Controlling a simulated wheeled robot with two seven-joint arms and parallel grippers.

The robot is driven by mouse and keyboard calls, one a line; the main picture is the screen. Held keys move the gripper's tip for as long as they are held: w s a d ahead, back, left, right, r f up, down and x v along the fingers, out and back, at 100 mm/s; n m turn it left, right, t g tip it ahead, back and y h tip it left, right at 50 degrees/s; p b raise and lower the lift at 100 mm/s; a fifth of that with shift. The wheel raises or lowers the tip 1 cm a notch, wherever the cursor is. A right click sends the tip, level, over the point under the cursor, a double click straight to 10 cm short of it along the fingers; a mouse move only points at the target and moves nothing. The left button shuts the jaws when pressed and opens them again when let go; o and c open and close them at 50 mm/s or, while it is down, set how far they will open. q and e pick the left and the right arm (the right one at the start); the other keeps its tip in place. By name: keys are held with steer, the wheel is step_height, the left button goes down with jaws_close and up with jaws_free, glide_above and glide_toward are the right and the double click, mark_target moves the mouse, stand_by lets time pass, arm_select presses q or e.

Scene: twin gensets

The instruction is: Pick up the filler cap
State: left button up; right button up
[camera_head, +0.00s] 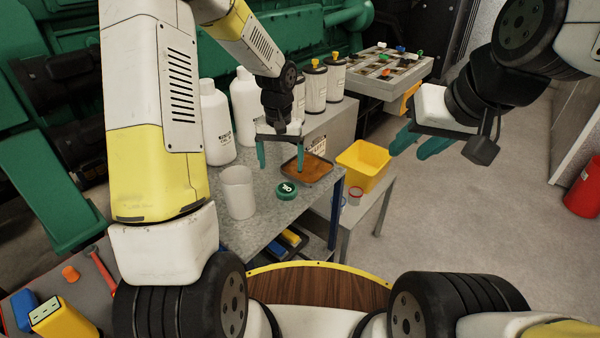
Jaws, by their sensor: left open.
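The filler cap is a round green cap (286,190) with a white mark on top. It lies on the grey metal bench top (262,218), between a white beaker (238,192) and a shallow dark tray (318,181) with brown contents. My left gripper (281,168) points down above the bench, behind the cap and close to the tray's left side. Its teal fingers are apart with nothing between them. My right gripper (406,154) is out to the right over the floor, its teal fingers apart and empty.
White bottles (217,125) stand at the back of the bench. A yellow bin (362,165) and small cups sit on a lower table to the right. A parts tray (378,68) stands further back. Tools lie at the lower left.

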mark_target(286, 189)
arm_select(q)
steer(key=f, duration=0.3)
steer(key=w+f, duration=0.1)
steer(key=f, duration=0.3)
steer(key=d+f, duration=0.1)
steer(key=f, duration=0.2)
steer(key=shift+w+f, duration=0.15)
steer(key=shift+f, duration=0.05)
steer(key=shift+c, duration=0.5)
steer(key=shift+r, duration=0.1)
steer(key=c, duration=1.6)
